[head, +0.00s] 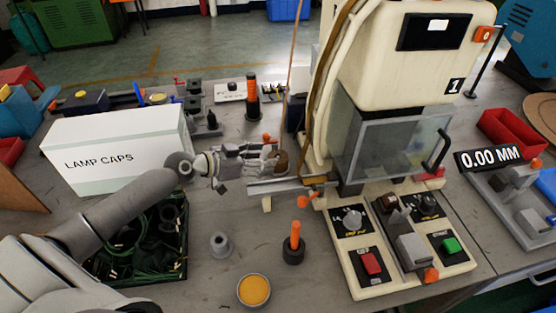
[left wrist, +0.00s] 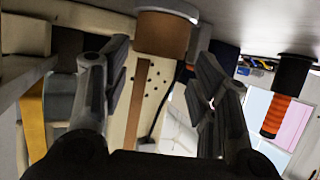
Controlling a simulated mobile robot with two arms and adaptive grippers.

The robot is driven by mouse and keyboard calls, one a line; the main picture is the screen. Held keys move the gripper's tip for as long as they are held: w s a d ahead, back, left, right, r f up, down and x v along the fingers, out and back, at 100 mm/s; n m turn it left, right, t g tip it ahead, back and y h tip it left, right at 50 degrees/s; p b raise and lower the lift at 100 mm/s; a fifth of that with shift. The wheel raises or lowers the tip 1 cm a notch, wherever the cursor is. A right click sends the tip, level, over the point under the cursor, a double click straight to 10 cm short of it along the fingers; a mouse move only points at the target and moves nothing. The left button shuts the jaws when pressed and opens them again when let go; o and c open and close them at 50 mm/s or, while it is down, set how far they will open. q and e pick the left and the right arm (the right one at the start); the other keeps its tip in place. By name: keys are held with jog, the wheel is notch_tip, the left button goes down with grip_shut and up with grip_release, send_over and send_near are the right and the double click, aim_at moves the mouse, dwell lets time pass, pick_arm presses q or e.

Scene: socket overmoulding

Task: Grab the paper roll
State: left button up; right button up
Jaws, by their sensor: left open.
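My left gripper (head: 268,158) reaches in from the left at the middle of the table, beside the white machine. It is open. In the left wrist view its two fingers (left wrist: 162,72) stand apart with nothing clamped between them. A brown rounded thing (head: 281,163) shows just beyond the fingertips in the head view. In the left wrist view a brown cylinder with a pale band (left wrist: 166,32) lies ahead, between the fingertip directions. It may be the paper roll, but I cannot tell for sure. My right gripper is not in view.
The machine (head: 415,50) stands right of the gripper, with a metal rail (head: 285,187) close by. A lamp caps box (head: 120,150) and a black crate (head: 140,275) are at left. Orange-handled tools (head: 293,245) stand in front and behind (head: 252,95).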

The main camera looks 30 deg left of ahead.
aim_at(277, 157)
pick_arm(q)
jog(key=p+x, duration=0.1)
jog(key=x, duration=0.4)
jog(key=shift+s, duration=0.1)
jog(key=c, duration=0.7)
